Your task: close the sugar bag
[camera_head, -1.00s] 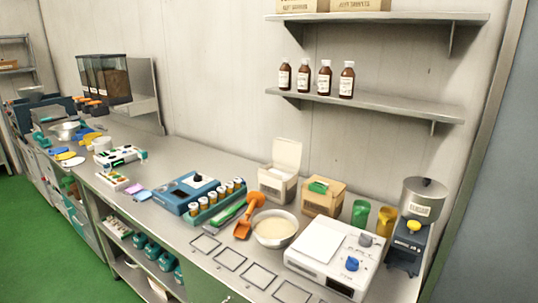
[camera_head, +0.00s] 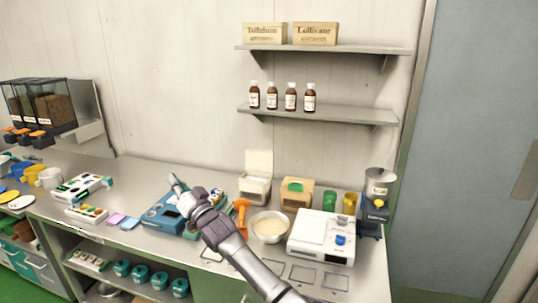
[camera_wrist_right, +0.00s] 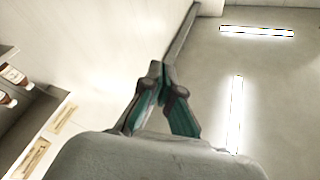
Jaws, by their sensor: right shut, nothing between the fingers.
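I cannot tell for certain which container is the sugar bag. A tan bag-like box (camera_head: 297,194) with a green piece (camera_head: 295,187) on top stands at the back of the counter, and beside it is a pale carton (camera_head: 254,188) with its lid up. My left gripper is not in view.
A bowl of pale contents (camera_head: 270,226), an orange scoop (camera_head: 242,214) and a white scale (camera_head: 321,237) stand in front of the containers. Green (camera_head: 329,201) and yellow (camera_head: 349,201) cups and a grinder (camera_head: 376,205) are at right. Shelves with bottles (camera_head: 291,97) hang above.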

